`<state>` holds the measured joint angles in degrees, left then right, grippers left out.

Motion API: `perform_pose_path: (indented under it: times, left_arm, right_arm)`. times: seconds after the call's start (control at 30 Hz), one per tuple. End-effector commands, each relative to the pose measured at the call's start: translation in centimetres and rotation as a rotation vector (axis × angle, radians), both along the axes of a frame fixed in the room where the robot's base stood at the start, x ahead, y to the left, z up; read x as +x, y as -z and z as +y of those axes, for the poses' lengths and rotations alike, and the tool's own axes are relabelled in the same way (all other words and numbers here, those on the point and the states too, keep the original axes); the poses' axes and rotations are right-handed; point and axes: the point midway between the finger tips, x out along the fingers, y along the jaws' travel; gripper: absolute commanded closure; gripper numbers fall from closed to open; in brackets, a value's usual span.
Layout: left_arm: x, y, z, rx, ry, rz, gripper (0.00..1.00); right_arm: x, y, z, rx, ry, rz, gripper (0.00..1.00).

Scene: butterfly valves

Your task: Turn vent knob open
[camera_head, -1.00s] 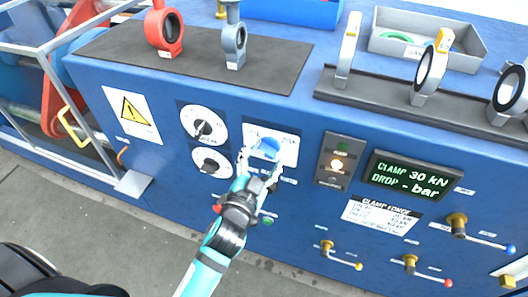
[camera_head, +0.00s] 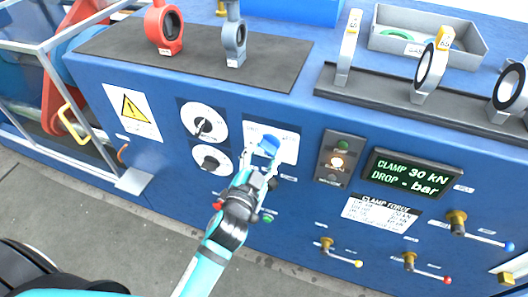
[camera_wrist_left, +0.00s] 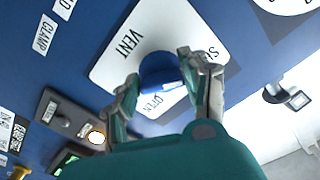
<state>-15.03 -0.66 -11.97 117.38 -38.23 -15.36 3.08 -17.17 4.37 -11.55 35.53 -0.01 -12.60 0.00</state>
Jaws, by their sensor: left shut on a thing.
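The vent knob (camera_head: 268,146) is a blue knob on a white plate (camera_head: 287,150) on the blue front panel. In the left wrist view the knob (camera_wrist_left: 158,74) sits between my fingers, and the plate (camera_wrist_left: 122,52) carries the words VENT and OPEN, with another word partly covered. My left gripper (camera_head: 260,160) reaches up from below and is shut on the knob. In the left wrist view the two fingers of the left gripper (camera_wrist_left: 163,88) are on either side of it. My right gripper is not in view.
A lamp panel (camera_head: 337,160) with a lit lamp and a display (camera_head: 412,176) reading CLAMP 30 kN, DROP - bar are to the right. Lever valves (camera_head: 457,222) stick out lower right. Butterfly valves (camera_head: 163,28) stand on top.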

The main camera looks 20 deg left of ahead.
Motion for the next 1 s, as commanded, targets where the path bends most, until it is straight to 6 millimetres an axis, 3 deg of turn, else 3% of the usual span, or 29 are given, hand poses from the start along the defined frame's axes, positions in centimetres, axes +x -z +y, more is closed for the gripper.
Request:
perform_pose_path:
  times: [0.37,1.0]
  left_arm:
    - [0.0,-0.2,0.1,0.171,0.0,-0.004,0.87]
    - [0.0,-0.4,0.2,0.77,0.001,-0.026,0.87]
  right_arm:
    - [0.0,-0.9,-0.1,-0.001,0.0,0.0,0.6]
    - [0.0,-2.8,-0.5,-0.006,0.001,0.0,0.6]
